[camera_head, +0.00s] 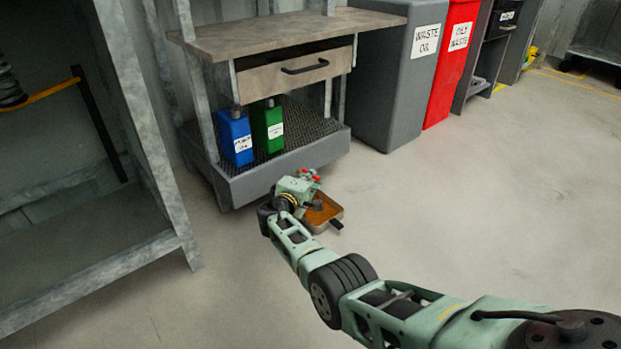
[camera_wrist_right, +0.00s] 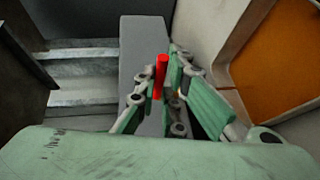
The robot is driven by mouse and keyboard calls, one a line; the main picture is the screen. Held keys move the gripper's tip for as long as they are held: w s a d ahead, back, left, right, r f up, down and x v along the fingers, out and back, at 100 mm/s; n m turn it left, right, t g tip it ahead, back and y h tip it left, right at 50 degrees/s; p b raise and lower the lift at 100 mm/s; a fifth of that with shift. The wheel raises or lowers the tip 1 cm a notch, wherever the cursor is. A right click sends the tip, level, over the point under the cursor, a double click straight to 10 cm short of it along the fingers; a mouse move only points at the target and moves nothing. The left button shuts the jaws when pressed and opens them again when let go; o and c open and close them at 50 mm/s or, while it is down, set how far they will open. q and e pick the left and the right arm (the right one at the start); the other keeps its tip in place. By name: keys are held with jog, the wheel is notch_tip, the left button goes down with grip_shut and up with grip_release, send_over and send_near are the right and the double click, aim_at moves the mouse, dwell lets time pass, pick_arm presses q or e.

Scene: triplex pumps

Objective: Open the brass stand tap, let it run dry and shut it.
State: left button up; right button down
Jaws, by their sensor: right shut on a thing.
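My right gripper (camera_head: 306,184) is low in front of the workbench in the head view. In the right wrist view its green fingers (camera_wrist_right: 167,88) are shut on a small red handle (camera_wrist_right: 161,75), which stands up between the fingertips. A bit of red (camera_head: 317,179) also shows at the gripper in the head view. The brass body of the tap is hidden or too small to make out, and I cannot see whether water runs. A shallow tray with an orange-brown inside (camera_head: 326,211) lies on the floor beside the gripper. My left gripper is not in view.
A workbench (camera_head: 290,35) with a drawer holds a blue can (camera_head: 236,139) and a green can (camera_head: 267,127) on its low grated tray. A grey waste oil bin (camera_head: 405,75) and a red bin (camera_head: 452,60) stand right of it.

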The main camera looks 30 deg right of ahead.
jog(key=shift+r, duration=0.1)
dwell(0.3)
jog(key=c, duration=1.9)
grip_release()
jog(key=shift+o, duration=0.2)
